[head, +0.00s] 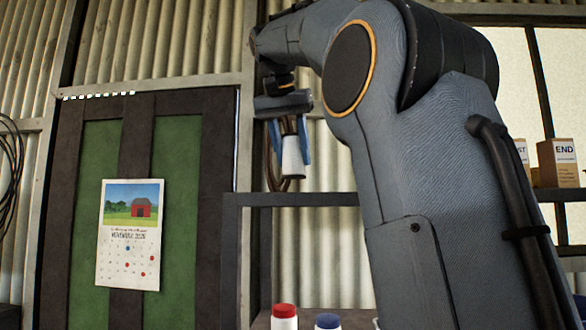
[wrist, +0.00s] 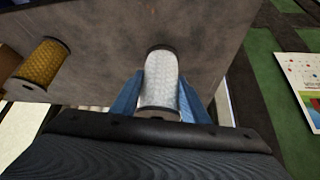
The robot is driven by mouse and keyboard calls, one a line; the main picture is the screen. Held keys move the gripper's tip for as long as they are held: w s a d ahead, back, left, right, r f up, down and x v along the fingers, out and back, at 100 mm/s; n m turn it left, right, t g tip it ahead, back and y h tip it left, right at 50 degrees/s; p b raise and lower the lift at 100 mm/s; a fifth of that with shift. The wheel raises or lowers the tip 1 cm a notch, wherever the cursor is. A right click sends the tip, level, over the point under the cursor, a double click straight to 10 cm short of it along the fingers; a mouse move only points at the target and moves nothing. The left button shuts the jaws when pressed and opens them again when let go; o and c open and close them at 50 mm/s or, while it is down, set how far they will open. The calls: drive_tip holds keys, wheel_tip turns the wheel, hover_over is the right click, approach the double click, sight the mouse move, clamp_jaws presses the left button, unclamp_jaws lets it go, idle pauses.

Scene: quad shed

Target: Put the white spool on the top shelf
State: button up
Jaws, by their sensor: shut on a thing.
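The white spool (head: 293,157) is held upright by my gripper (head: 291,150), whose blue fingers close on its two sides. In the head view it hangs just above the level of a dark shelf edge (head: 290,199). In the wrist view the white spool (wrist: 161,82), with dark end rims, sits between my blue fingers (wrist: 163,95). Behind it is a grey-brown board (wrist: 110,45), likely the shelf top. I cannot tell whether the spool touches the board.
A gold spool (wrist: 42,62) stands on the board at left. Cardboard boxes (head: 557,163) sit on the right. A red-capped bottle (head: 284,317) and a blue-capped bottle (head: 327,321) are low down. A calendar (head: 130,234) hangs on the green door. The board between the spools looks clear.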

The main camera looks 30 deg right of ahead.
sight(292, 166)
drive_tip(key=shift+f, duration=1.7)
drive_tip(key=shift+f, duration=0.15)
drive_tip(key=o, duration=1.3)
drive_tip(key=shift+o, duration=0.2)
drive_tip(key=shift+r, duration=0.2)
drive_tip(key=v, duration=1.2)
